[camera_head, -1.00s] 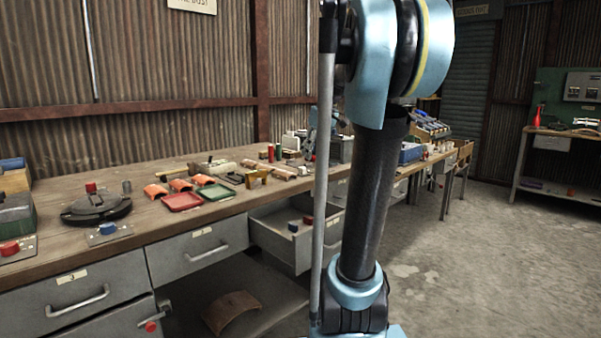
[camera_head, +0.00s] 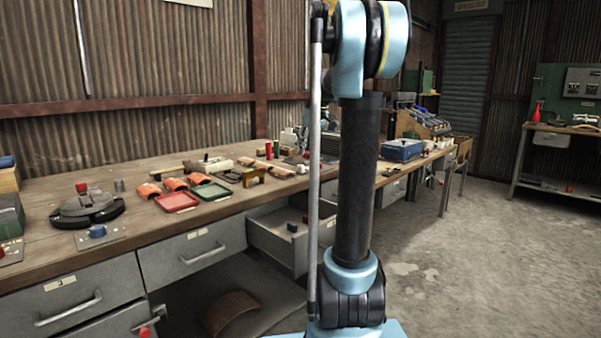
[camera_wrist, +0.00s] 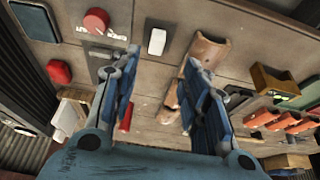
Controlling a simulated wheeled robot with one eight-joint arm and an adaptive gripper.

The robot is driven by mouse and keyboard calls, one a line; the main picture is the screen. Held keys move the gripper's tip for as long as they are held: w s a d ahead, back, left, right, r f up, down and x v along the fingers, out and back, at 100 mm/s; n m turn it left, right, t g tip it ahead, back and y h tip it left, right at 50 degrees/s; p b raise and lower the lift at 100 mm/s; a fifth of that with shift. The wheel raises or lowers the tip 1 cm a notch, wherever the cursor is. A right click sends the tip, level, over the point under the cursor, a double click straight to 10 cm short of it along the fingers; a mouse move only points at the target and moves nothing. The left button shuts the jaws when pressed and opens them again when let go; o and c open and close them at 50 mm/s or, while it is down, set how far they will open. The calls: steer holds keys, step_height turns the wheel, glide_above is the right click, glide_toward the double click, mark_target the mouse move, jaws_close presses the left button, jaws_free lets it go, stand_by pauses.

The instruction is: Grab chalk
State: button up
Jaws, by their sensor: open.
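I cannot make out any chalk for certain. A small white block (camera_wrist: 157,41) lies on a dark grey plate in the wrist view, beyond my fingertips; I cannot tell if it is chalk or a switch. My gripper (camera_wrist: 160,76) is open and empty, its two blue fingers apart over the wooden bench. My gripper is not visible in the head view.
Red tray (camera_head: 176,201) and green tray (camera_head: 211,191) lie near the bench edge. A curved brown piece (camera_wrist: 206,49) and a yellowish holder (camera_wrist: 273,79) are near my right finger. A red knob (camera_wrist: 96,20) is at upper left. The floor at right is clear.

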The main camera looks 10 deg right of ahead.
mark_target(300, 165)
steer(key=x, duration=0.3)
steer(key=shift+w+f, duration=0.1)
steer(key=shift+f, duration=0.1)
steer(key=shift+w+d+x, duration=0.1)
steer(key=shift+x, duration=1.2)
steer(key=shift+w+d+x, duration=0.1)
steer(key=shift+w+x, duration=0.05)
steer(key=shift+x, duration=1.2)
jaws_close()
